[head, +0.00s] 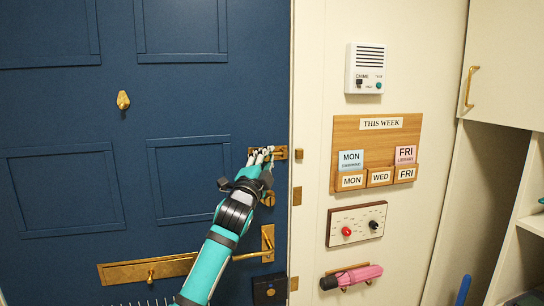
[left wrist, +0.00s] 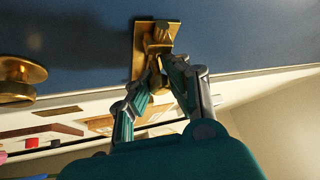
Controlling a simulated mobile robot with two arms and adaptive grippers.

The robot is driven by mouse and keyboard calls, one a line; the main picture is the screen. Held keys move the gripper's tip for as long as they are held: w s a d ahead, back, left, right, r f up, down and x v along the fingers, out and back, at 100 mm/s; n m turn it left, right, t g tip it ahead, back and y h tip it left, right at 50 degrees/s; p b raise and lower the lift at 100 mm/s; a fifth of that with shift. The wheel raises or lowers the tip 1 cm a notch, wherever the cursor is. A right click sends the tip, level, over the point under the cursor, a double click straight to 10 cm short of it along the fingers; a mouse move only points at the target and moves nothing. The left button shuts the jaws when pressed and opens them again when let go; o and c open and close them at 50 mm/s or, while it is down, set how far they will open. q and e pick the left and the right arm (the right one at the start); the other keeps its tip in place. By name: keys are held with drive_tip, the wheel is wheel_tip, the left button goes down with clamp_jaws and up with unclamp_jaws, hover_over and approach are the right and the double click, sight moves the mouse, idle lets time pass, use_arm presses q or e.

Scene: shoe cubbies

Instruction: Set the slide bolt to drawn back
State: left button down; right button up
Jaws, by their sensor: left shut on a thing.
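The brass slide bolt (head: 281,153) sits on the blue door near its right edge. A brass keeper (head: 298,154) is on the cream frame just to the right of it. My left gripper (head: 261,154) is at the bolt and covers its middle, so I cannot tell there how far the bar reaches. In the left wrist view the bolt's brass plate (left wrist: 142,42) is upright against the blue door. The fingers of my left gripper (left wrist: 164,68) are closed around the bolt's brass handle below the plate's top end. My right gripper is not in view.
A brass knob (head: 270,198) and lever handle (head: 267,243) are below the bolt, close to my left arm. A mail slot (head: 150,270) is lower left. The frame wall holds a chime box (head: 365,68), a wooden week board (head: 377,150) and a dial panel (head: 356,224).

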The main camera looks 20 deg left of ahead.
use_arm(q)
drive_tip(key=shift+a, duration=0.1)
drive_tip(key=c, duration=1.2)
unclamp_jaws()
drive_tip(key=shift+a, duration=0.3)
drive_tip(key=shift+s+d+f, duration=0.1)
drive_tip(key=shift+s+d, duration=0.05)
drive_tip(key=shift+d, duration=0.05)
drive_tip(key=v, duration=1.1)
drive_tip(key=shift+s, duration=0.35)
drive_tip(key=shift+f, duration=0.15)
